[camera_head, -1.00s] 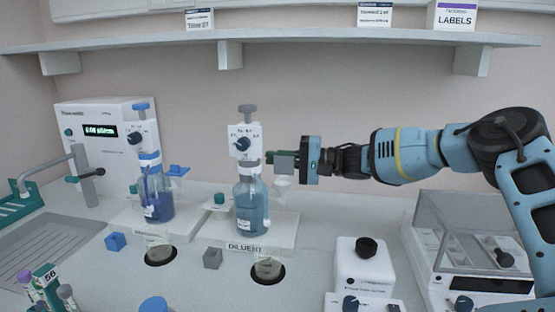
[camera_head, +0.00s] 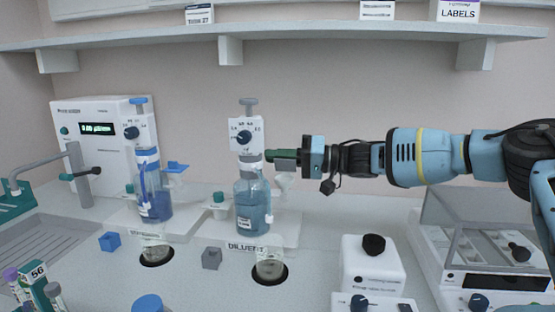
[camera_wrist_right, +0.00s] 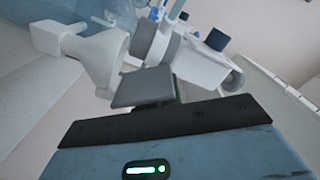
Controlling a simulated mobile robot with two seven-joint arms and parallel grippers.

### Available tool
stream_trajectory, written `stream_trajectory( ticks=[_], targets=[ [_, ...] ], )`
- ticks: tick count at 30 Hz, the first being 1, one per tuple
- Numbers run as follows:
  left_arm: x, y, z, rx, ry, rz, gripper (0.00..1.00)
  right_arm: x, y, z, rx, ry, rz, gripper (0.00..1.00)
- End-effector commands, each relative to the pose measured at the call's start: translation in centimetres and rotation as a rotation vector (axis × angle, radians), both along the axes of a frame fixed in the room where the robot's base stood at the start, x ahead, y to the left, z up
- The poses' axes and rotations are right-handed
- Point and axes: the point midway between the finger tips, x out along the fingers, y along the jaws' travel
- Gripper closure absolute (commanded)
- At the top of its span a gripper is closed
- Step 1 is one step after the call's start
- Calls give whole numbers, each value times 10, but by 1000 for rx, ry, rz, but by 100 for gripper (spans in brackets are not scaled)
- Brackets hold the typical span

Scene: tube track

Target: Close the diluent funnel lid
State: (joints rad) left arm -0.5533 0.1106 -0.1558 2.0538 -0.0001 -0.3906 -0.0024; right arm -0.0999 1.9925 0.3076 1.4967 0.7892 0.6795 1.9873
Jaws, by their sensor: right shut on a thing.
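The diluent bottle (camera_head: 253,207) holds blue liquid and stands upright on its white base behind the DILUENT label. Its funnel (camera_head: 283,182) is a pale cup on the bottle's right side; it shows larger in the right wrist view (camera_wrist_right: 100,55). My right gripper (camera_head: 274,157) comes in from the right, just above the funnel. In the right wrist view it is shut on the grey diluent funnel lid (camera_wrist_right: 142,88), a flat plate close to the funnel mouth. In the head view the lid is mostly hidden by the gripper. My left gripper is not in view.
A second blue bottle (camera_head: 154,203) with a blue funnel lid (camera_head: 175,166) stands to the left. A grey cube (camera_head: 211,258) and a blue cube (camera_head: 110,242) sit in front. White devices stand at right. A shelf (camera_head: 300,39) runs above.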

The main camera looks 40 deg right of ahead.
Motion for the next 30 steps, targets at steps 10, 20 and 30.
stream_trajectory(
  ticks=[10, 20, 30],
  targets=[
    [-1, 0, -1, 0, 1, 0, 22, -1, 1, 0, -28, -24, 1, 100],
    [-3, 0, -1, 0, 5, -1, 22, -1, 1, 0, -28, -23, 1, 81],
    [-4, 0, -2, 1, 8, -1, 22, -1, 1, 0, -27, -22, 0, 72]
  ],
)
